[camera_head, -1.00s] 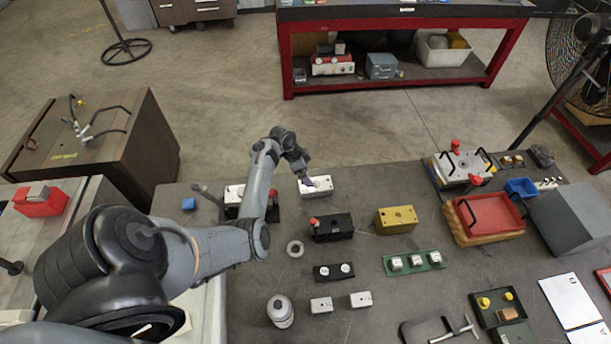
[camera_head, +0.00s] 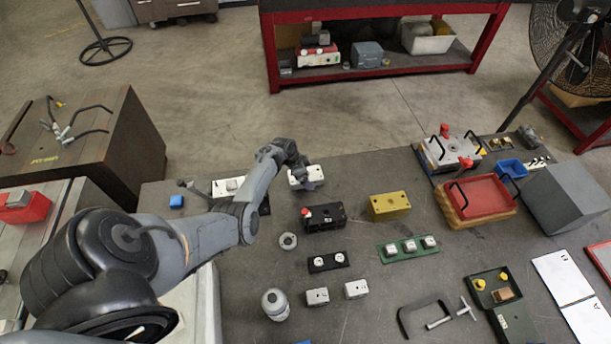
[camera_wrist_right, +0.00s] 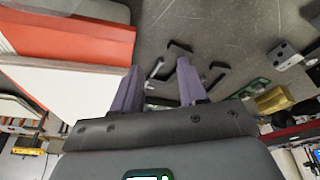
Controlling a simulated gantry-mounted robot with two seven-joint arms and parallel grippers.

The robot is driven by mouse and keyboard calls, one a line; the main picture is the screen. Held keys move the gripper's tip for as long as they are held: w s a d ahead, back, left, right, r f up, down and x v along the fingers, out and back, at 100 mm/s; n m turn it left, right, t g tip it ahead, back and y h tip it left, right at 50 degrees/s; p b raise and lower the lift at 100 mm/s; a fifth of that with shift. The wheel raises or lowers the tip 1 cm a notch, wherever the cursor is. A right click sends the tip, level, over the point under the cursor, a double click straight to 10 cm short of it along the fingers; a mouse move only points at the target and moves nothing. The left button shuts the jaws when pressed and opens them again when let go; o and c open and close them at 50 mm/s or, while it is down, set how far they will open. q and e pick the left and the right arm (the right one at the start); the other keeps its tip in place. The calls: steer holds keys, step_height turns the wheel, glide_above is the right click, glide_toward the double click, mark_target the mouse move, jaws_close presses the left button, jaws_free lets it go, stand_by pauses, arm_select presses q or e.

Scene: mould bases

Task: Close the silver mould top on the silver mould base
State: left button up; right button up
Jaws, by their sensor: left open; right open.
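A silver block with dark holes on top (camera_head: 297,181) lies at the back of the table in the head view. Two small silver blocks (camera_head: 317,296) (camera_head: 356,289) lie nearer the front. I cannot tell for certain which are the mould top and base. My right gripper (camera_wrist_right: 158,66) is open and empty in the right wrist view.
A black mould with a red knob (camera_head: 324,217) and a gold block (camera_head: 390,205) stand in front of the silver block.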

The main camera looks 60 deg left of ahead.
arm_select(q)
steer(key=c, duration=1.6)
steer(key=shift+a+r, duration=0.1)
steer(key=shift+c, duration=0.6)
steer(key=shift+r, duration=0.1)
steer(key=shift+r+p, duration=0.55)
steer(key=shift+p, duration=0.25)
steer(key=shift+r+p, duration=0.85)
steer(key=shift+p, duration=0.05)
